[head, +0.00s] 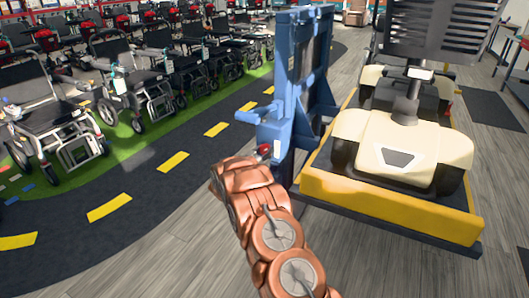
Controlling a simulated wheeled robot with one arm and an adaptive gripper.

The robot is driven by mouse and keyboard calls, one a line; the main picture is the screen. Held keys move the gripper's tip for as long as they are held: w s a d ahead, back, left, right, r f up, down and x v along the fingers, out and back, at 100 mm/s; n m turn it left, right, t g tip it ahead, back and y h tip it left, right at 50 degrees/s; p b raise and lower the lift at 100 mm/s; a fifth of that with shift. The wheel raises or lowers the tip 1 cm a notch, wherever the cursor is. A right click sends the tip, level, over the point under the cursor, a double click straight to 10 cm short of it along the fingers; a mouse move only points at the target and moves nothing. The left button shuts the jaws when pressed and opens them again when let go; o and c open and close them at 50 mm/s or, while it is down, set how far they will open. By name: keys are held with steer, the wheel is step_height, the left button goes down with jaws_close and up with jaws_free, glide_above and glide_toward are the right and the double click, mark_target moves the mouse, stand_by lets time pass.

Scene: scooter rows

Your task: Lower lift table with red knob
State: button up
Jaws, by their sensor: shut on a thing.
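The blue lift column (291,75) stands upright at the centre of the head view, with a blue handle arm reaching out to its left. A small red knob (264,149) sits low on the front of the column. My copper-coloured arm comes up from the bottom, and my gripper (260,157) is at the knob, shut on it. The fingers are mostly hidden by my wrist, and only the knob's top shows. The yellow-edged lift table (390,207) is to the right of the column, close to the floor.
A cream scooter (400,145) stands on the lift table. Rows of wheelchairs (125,75) stand on green flooring at the left. A dark path with yellow dashes (110,207) runs between them and the lift. Grey wood floor in front is clear.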

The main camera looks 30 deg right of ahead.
steer(key=m+b, duration=0.2)
steer(key=m, duration=0.1)
steer(key=shift+w+a+f+m+b, duration=0.1)
steer(key=shift+m+b, duration=0.25)
steer(key=shift+m, duration=0.05)
steer(key=m+b, duration=0.3)
steer(key=shift+f+m, duration=0.1)
steer(key=shift+m, duration=0.3)
steer(key=m+b, duration=0.4)
steer(key=shift+b, duration=0.4)
steer(key=m+b, duration=0.3)
steer(key=shift+m, duration=0.3)
steer(key=shift+r+m+b, duration=0.25)
steer(key=shift+m+b, duration=0.05)
steer(key=shift+b, duration=0.1)
steer(key=o, duration=1.2)
steer(key=shift+c, duration=0.2)
